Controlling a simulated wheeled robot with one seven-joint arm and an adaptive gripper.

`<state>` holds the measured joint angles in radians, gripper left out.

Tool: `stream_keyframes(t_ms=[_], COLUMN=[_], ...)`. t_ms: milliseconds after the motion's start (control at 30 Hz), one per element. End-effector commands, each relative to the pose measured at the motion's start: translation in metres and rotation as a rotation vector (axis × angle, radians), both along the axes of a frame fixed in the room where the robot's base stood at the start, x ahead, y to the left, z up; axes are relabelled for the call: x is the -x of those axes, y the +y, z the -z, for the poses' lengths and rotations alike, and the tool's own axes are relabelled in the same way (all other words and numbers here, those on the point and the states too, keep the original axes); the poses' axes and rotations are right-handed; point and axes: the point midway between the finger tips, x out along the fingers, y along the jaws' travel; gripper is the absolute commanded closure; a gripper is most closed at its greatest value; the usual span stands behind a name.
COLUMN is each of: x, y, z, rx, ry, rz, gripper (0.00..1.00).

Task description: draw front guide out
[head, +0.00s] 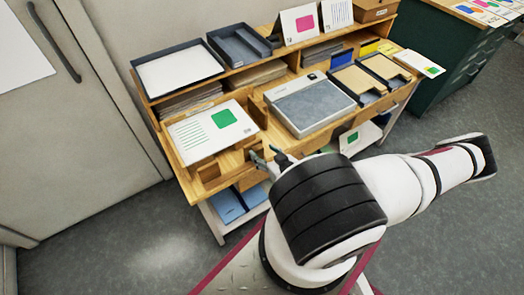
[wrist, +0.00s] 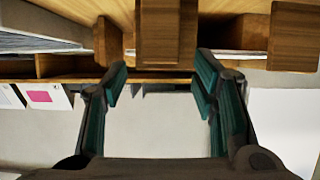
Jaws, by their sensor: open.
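A wooden block (wrist: 158,32), which may be the front guide, projects in the upper middle of the wrist view. My gripper (wrist: 165,75) is open, its teal-padded fingers apart below the block on either side of its line. Nothing is held, and I see no contact. In the head view my gripper (head: 268,157) is at the desk's front edge, partly hidden by my arm. Wooden pieces (head: 208,172) stand at the desk's front left, beside a white sheet with a green square (head: 212,132). Which piece is the guide is not clear there.
A grey-topped device (head: 312,104) sits right of the sheet, with trays (head: 357,80) beyond it. Other wooden blocks (wrist: 296,36) flank the middle one in the wrist view. Blue folders (head: 228,205) lie on the lower shelf. Floor at the left front is clear.

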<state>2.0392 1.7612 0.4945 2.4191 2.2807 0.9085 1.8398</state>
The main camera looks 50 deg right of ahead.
Motion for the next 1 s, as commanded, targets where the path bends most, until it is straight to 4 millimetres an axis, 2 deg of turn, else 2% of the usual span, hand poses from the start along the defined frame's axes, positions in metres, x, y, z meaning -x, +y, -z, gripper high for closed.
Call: stream_keyframes(t_ms=[200, 367, 1000], x=[0.032, 0.045, 0.047], y=[0.007, 0.011, 0.012], z=[-0.013, -0.019, -0.020], rx=[0.002, 0.000, 0.000], ry=[0.002, 0.001, 0.000], rz=[0.002, 0.002, 0.001], gripper=[0.47, 0.47, 0.47])
